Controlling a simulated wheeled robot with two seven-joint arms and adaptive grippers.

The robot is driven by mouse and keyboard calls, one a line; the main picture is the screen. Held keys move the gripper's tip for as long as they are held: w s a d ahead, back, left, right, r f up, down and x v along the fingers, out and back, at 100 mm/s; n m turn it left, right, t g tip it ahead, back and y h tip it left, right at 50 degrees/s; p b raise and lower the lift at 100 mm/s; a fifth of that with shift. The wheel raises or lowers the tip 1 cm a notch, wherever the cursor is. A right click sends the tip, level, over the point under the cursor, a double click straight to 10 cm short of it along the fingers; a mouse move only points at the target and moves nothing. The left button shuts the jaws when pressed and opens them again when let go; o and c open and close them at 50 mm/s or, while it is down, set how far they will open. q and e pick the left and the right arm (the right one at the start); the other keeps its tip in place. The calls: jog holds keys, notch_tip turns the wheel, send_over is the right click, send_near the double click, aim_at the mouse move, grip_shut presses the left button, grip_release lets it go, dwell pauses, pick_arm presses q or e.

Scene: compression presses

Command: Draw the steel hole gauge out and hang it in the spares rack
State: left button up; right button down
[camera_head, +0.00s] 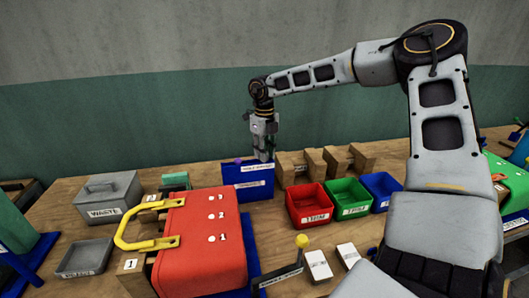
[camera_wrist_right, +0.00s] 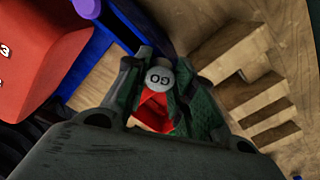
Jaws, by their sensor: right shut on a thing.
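My right gripper (camera_head: 264,157) points down over the right end of the blue holder (camera_head: 243,182), which has a white label on its front. In the right wrist view its fingers (camera_wrist_right: 160,88) are shut around a grey round end marked GO, the steel hole gauge (camera_wrist_right: 159,77). A red patch shows below it between the fingers. I cannot tell whether the gauge's lower part is still inside the holder. A purple-topped piece (camera_head: 238,161) stands left of the gripper. A notched wooden rack (camera_head: 328,163) stands right of the holder. My left gripper is not in view.
Red (camera_head: 309,204), green (camera_head: 346,198) and blue (camera_head: 381,191) bins stand in front of the rack. A red press (camera_head: 203,255) with a yellow handle (camera_head: 130,232) fills the front. A grey waste box (camera_head: 110,194) is at left. Bare wood shows between.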

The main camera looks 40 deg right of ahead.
jog(key=c, duration=1.1)
grip_release()
jog(key=shift+r, duration=0.15)
jog(key=shift+r, duration=5.85)
jog(key=shift+s+f, duration=0.1)
